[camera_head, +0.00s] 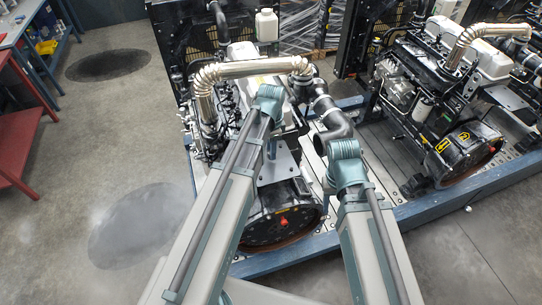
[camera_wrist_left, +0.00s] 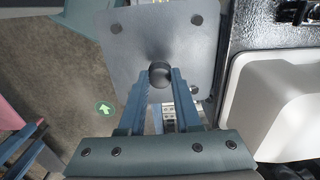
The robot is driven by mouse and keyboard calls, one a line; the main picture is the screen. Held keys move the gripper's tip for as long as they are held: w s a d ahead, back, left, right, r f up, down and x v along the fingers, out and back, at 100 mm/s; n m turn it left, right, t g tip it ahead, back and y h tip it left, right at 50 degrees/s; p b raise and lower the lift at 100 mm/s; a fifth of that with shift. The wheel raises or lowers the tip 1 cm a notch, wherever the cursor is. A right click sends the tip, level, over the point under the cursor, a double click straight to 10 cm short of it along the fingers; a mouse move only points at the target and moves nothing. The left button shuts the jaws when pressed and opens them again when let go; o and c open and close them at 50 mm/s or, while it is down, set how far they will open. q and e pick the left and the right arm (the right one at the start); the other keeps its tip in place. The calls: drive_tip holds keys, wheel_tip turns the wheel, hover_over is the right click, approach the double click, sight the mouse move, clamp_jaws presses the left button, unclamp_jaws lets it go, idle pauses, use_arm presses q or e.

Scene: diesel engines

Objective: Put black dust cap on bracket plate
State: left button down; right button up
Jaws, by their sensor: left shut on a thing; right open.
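The black dust cap (camera_wrist_left: 160,73) is between the fingertips of my left gripper (camera_wrist_left: 160,80) in the left wrist view. My left gripper is shut on it. The cap is seen against the lower middle of the grey bracket plate (camera_wrist_left: 155,30), which has round holes near its corners. I cannot tell whether cap and plate touch. In the head view, a grey plate (camera_head: 282,165) shows between my arms on the near engine, and my left arm hides the cap. My right gripper (camera_head: 345,155) is open to the right, its fingers hard to make out.
The near engine has a silver pipe (camera_head: 240,68) and a dark elbow hose (camera_head: 328,115) close to my arms. A second engine (camera_head: 440,90) stands at right. A white rounded cover (camera_wrist_left: 275,105) lies right of the plate. Open floor (camera_head: 110,130) is at left.

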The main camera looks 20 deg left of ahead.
use_arm(q)
wheel_tip(320, 180, down, 3)
drive_tip(key=shift+a+b, duration=0.1)
drive_tip(key=shift+b, duration=0.8)
drive_tip(key=shift+r, duration=0.15)
drive_tip(key=c, duration=1)
unclamp_jaws()
drive_tip(key=o, duration=0.4)
use_arm(e)
wheel_tip(320, 180, down, 3)
drive_tip(key=shift+r, duration=0.1)
use_arm(q)
wheel_tip(320, 180, up, 8)
drive_tip(key=p, duration=0.7)
drive_tip(key=shift+f+p, duration=0.2)
drive_tip(key=shift+p, duration=0.2)
drive_tip(key=s+d+n+y, duration=0.1)
drive_tip(key=s+d+n, duration=0.7)
drive_tip(key=s+d, duration=0.3)
drive_tip(key=s, duration=0.4)
drive_tip(key=shift+s, duration=0.2)
use_arm(e)
wheel_tip(320, 180, up, 8)
drive_tip(key=shift+f, duration=0.25)
